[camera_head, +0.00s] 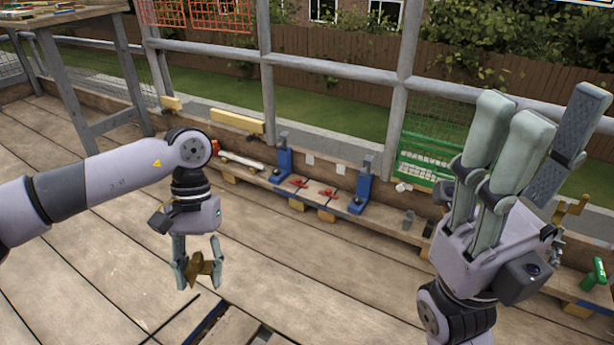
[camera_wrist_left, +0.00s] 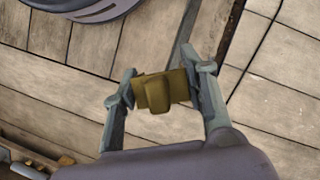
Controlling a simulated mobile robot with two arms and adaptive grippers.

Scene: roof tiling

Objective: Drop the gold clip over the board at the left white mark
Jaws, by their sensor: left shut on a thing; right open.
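My left gripper (camera_head: 199,274) is shut on the gold clip (camera_head: 203,264) and holds it over the deck, left of and nearer than the upright board (camera_head: 326,166). In the left wrist view the clip (camera_wrist_left: 154,93) sits between the two fingertips, with planks behind it. The left white mark (camera_head: 310,158) is a small pale patch on the board, just right of a blue clamp (camera_head: 283,160). The right white mark (camera_head: 341,169) is left of a second blue clamp (camera_head: 362,188). My right gripper (camera_head: 540,112) is open and empty, fingers up, in the right foreground.
Red-handled tools (camera_head: 327,192) lie on the low plank between the blue clamps. A grey cup (camera_head: 408,220) stands further right, and a green tool (camera_head: 595,275) is at the right edge. Metal scaffold rails (camera_head: 330,73) run behind the board. The deck in front is mostly clear.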

